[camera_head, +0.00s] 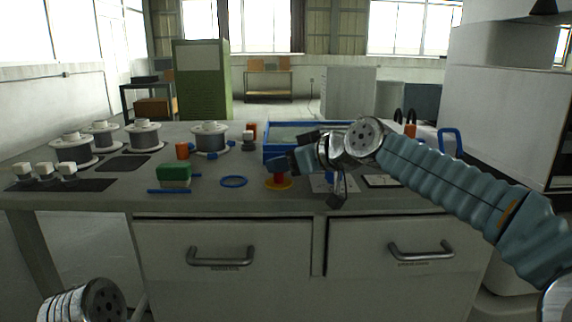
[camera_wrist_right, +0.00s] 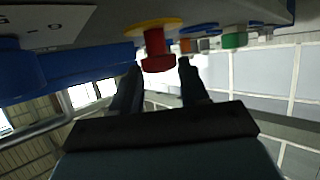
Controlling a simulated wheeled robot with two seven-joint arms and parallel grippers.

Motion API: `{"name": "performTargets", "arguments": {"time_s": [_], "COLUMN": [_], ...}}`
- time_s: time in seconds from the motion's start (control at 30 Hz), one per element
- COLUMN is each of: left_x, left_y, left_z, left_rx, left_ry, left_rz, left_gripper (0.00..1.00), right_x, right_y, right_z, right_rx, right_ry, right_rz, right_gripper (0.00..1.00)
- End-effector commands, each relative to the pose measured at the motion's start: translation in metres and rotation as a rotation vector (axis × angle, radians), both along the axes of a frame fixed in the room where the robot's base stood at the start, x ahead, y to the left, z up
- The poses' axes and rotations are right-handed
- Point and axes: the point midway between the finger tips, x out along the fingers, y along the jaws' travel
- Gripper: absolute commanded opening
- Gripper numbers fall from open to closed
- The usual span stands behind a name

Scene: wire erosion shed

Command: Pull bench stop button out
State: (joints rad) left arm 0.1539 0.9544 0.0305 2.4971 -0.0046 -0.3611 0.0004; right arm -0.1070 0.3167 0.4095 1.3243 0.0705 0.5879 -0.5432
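The bench stop button (camera_head: 279,178) is red on a round yellow base and stands on the grey bench top. In the right wrist view the red button head (camera_wrist_right: 158,62) and its yellow plate (camera_wrist_right: 152,24) appear between the two dark fingers. My right gripper (camera_head: 282,164) is at the button, coming from the right, and partly hides its top. In the wrist view the right gripper (camera_wrist_right: 160,66) is open, with a finger on each side of the head and visible gaps. My left gripper is out of view; only part of my left arm shows at the lower left.
A blue-rimmed tray (camera_head: 269,150) lies just behind the button. A blue ring (camera_head: 233,182) and a green block (camera_head: 174,174) are to its left. Several wire spools stand farther left. Two drawers (camera_head: 222,256) are under the bench top.

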Motion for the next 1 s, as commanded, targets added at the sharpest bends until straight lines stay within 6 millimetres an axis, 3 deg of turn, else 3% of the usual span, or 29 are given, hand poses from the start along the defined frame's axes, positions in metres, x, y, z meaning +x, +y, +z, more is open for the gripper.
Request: {"name": "performTargets", "arguments": {"time_s": [0.03,0.13,0.53,1.0], "left_x": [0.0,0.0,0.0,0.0], "left_y": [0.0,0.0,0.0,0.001], "left_z": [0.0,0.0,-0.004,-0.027], "left_rx": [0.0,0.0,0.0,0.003], "left_ry": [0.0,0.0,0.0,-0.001], "left_rz": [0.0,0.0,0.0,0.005], "left_gripper": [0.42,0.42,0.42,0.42], "right_x": [0.0,0.0,-0.008,-0.076], "right_y": [-0.001,0.0,-0.009,-0.077], "right_z": [0.003,0.002,0.004,0.044], "right_rx": [0.002,0.0,-0.001,0.0], "right_ry": [-0.004,-0.002,-0.001,-0.002], "right_rz": [-0.001,-0.001,-0.002,-0.004], "right_gripper": [0.52,0.64,0.64,0.64]}}
